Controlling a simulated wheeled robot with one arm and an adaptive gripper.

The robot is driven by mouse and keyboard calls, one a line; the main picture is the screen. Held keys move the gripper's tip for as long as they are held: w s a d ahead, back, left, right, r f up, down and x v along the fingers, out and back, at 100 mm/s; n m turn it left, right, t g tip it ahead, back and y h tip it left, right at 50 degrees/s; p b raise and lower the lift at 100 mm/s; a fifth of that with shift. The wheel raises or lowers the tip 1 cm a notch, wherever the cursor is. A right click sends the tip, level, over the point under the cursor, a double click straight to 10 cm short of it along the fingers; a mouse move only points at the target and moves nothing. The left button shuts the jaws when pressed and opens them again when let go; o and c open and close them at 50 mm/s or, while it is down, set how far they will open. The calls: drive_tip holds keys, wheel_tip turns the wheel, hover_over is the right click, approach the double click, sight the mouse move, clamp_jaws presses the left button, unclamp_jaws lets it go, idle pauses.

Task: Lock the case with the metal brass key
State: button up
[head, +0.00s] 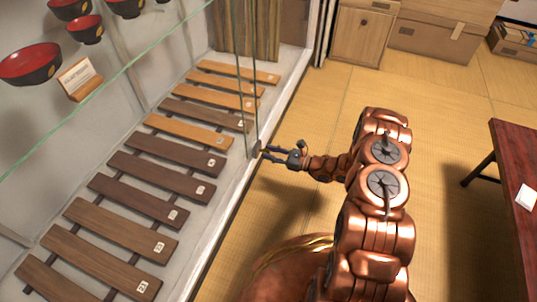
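The glass display case (215,243) fills the left side of the head view, with its pale frame running diagonally. A small dark lock-like part (256,149) sits on the case's front edge, at the foot of the upright glass edges. My gripper (268,153) is right at this part, with its dark fingers pointing left at it. A gap shows between the fingers, but the tips are too small to tell whether they hold something. I cannot make out the brass key; it may be hidden at the fingertips.
Inside the case lie several wooden slats (145,228) in a row. Red-and-black bowls (30,64) and a small sign (80,79) stand on a glass shelf above. A dark red table (512,170) stands at right. Cabinets (362,36) line the back; tatami floor between is clear.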

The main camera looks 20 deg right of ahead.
drive_tip(key=shift+w+a, duration=0.25)
drive_tip(key=shift+a, duration=0.1)
clamp_jaws()
